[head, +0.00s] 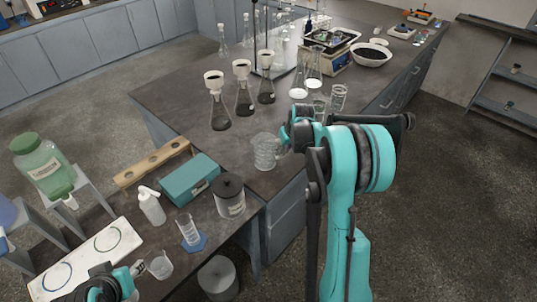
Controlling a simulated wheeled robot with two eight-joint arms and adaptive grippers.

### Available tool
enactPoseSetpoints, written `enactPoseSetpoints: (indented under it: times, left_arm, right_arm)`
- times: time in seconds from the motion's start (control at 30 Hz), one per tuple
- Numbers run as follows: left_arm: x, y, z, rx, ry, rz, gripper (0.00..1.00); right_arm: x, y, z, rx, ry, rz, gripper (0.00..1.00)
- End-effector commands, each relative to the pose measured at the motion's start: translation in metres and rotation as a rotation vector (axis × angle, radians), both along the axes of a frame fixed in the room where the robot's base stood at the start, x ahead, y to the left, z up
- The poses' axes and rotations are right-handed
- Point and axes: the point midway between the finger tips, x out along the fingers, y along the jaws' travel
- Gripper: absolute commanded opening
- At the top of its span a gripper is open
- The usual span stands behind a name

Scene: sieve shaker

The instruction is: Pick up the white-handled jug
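A clear glass jug (265,152) stands upright near the front edge of the dark bench, just left of my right gripper. Its handle side is not clear at this size. My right gripper (292,132) is partly hidden by its own arm, so its fingers cannot be made out. A smaller clear vessel (159,265) stands on the near side table, with a pale handle-like part (138,267) on its left. My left gripper (128,280) is close to that part at the bottom left; whether it touches it, and its fingers, are unclear.
Flasks with white funnels (242,72) stand behind the glass jug. Empty glasses (338,97) stand behind my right arm.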

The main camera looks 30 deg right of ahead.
Motion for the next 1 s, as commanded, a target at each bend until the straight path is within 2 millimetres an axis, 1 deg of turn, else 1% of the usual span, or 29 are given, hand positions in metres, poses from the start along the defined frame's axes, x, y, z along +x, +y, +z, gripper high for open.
enactPoseSetpoints:
  times: [0.07, 0.1, 0.13, 0.17, 0.67, 0.87, 1.0]
  left_arm:
    - [0.0, 0.0, 0.0, 0.0, 0.0, 0.0, 0.4]
    - [0.0, 0.0, 0.0, 0.0, 0.0, 0.0, 0.4]
    - [0.0, 0.0, 0.0, 0.0, 0.0, 0.0, 0.4]
    - [0.0, 0.0, 0.0, 0.0, 0.0, 0.0, 0.4]
    - [0.0, 0.0, 0.001, 0.0, 0.0, 0.0, 0.4]
    - [0.0, 0.0, 0.005, 0.0, 0.0, 0.0, 0.4]
    - [0.0, 0.0, 0.009, 0.0, 0.0, 0.0, 0.4]
  right_arm:
    - [0.0, 0.0, 0.001, 0.0, 0.0, 0.0, 0.21]
    - [0.0, 0.0, 0.001, 0.0, 0.0, 0.0, 0.11]
    - [0.0, 0.0, 0.001, 0.0, 0.0, 0.0, 0.03]
    - [0.0, 0.0, 0.001, 0.0, 0.0, 0.0, 0.0]
    - [0.0, 0.0, 0.002, 0.0, -0.001, 0.0, 0.0]
    - [0.0, 0.0, 0.009, 0.0, -0.001, 0.0, 0.0]
    - [0.0, 0.0, 0.018, 0.0, -0.001, 0.0, 0.0]
